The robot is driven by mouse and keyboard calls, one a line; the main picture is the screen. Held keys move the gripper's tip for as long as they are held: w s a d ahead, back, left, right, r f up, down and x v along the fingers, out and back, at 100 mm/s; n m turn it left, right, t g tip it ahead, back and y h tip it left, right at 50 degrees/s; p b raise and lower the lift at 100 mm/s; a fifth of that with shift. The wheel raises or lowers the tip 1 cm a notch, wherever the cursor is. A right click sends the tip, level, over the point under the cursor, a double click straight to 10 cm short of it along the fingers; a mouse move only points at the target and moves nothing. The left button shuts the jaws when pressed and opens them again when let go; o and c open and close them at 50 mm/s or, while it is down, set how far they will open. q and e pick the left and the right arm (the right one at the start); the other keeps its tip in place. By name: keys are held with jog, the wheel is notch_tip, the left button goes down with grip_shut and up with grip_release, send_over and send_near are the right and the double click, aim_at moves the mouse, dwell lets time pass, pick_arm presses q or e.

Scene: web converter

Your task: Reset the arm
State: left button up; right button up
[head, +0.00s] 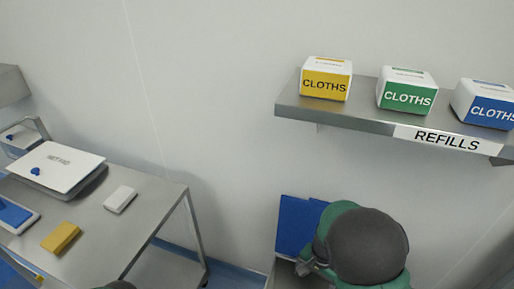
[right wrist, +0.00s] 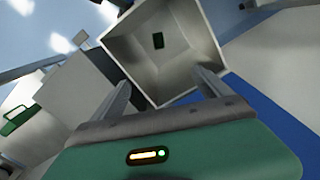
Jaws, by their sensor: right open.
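My right arm (head: 365,245), green and dark grey, rises at the bottom right of the head view. In the right wrist view, my right gripper (right wrist: 161,76) has its two fingers spread apart with nothing between them. Beyond the fingers is an open pale box (right wrist: 190,70) with a small dark green item (right wrist: 158,40) on its inner floor. I cannot tell how far the fingers are from the box. My left gripper is not in view; only a dark rounded piece shows at the bottom edge of the head view.
A wall shelf (head: 360,117) labelled REFILLS holds yellow (head: 326,79), green (head: 406,93) and blue (head: 486,104) CLOTHS boxes above my right arm. A steel table (head: 110,235) at left carries a white block (head: 120,199), a yellow block (head: 61,238) and a white-topped stack (head: 62,162). Blue panels (head: 297,222) stand beside my arm.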

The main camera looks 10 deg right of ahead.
jog(key=s+a+r+n+t, duration=0.2)
jog(key=s+r+n+t, duration=0.1)
jog(key=s+r+n, duration=0.6)
notch_tip(320, 180, up, 13)
jog(key=p, duration=1.3)
jog(key=shift+s+a, duration=0.25)
jog(key=shift+s, duration=0.05)
